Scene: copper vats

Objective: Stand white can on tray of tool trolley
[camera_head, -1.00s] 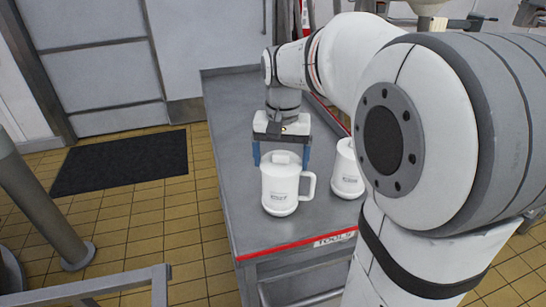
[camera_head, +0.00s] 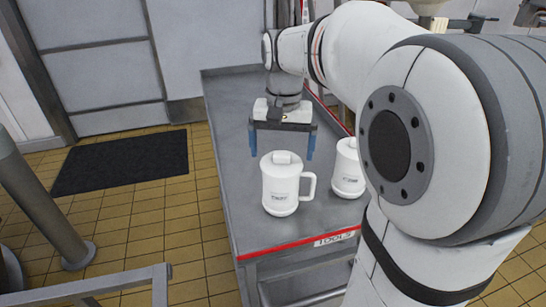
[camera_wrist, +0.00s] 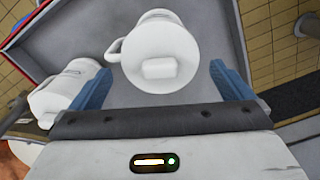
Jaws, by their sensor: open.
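A white can (camera_head: 280,186) with a lid and a side handle stands upright on the grey tray (camera_head: 228,150) of the tool trolley, near its front edge. In the wrist view the can (camera_wrist: 160,52) shows from above, beyond and between the fingertips. A second, similar white can (camera_head: 347,170) stands to its right, partly hidden by my arm; it also shows at the left of the wrist view (camera_wrist: 68,90). My gripper (camera_head: 282,157) is open, with its blue fingers apart, behind and above the first can, holding nothing.
The tray has a red front edge with a "TOOLS" label (camera_head: 335,239). The tray's left and back parts are bare. A black mat (camera_head: 120,162) lies on the tiled floor to the left. A grey rail (camera_head: 100,287) is at front left.

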